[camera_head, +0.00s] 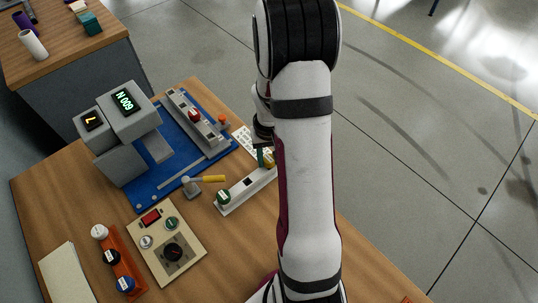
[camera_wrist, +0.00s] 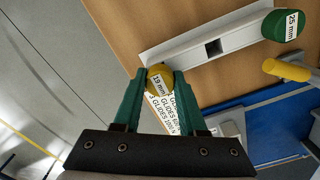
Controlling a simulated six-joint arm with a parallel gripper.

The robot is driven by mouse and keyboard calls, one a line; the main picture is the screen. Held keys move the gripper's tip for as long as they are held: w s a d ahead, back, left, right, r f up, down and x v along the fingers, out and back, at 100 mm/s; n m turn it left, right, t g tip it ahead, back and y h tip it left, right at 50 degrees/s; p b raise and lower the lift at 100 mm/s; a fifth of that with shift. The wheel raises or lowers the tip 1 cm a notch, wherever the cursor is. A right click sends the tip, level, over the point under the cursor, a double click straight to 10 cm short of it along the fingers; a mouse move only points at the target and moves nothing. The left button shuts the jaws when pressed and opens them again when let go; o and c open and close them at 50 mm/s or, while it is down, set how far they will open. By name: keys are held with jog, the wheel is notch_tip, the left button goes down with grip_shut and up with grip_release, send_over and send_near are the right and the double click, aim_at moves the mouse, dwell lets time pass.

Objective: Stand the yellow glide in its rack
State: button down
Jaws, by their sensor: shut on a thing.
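The yellow glide (camera_wrist: 158,83), labelled 19 mm, is between the green fingertips of my gripper (camera_wrist: 159,88) in the wrist view. The gripper is shut on it. In the head view the yellow glide (camera_head: 270,160) and gripper (camera_head: 264,156) are at the far right end of the pale rack (camera_head: 236,200), partly hidden by my arm. In the wrist view the glide overlaps the left end of the rack (camera_wrist: 185,50); I cannot tell whether it touches the rack. The rack has an empty square hole in its middle and a green 25 mm glide (camera_wrist: 285,25) at its other end.
A yellow-handled mallet (camera_head: 205,181) lies beside the rack. A blue base (camera_head: 150,195) carries a grey test machine (camera_head: 127,112) and a rail with a red piece. A control box (camera_head: 166,243) stands in front. A printed card (camera_wrist: 165,112) lies near the gripper.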

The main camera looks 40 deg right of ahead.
jog(key=shift+f, duration=0.35)
jog(key=shift+c, duration=1.9)
grip_release()
jog(key=shift+r, duration=0.1)
notch_tip(320, 180, up, 16)
jog(key=shift+f, duration=0.2)
jog(key=s+a+r, duration=0.2)
jog(key=s+a, duration=0.1)
jog(key=a, duration=0.4)
jog(key=s+a+r, duration=0.2)
jog(key=s+a, duration=0.1)
jog(key=a, duration=0.4)
jog(key=s+a+f+y, duration=0.1)
jog(key=s+a, duration=0.7)
jog(key=s, duration=0.2)
jog(key=shift+s+a+f+y, duration=0.25)
jog(key=shift+s+f+y, duration=0.05)
jog(key=shift+s+y, duration=0.1)
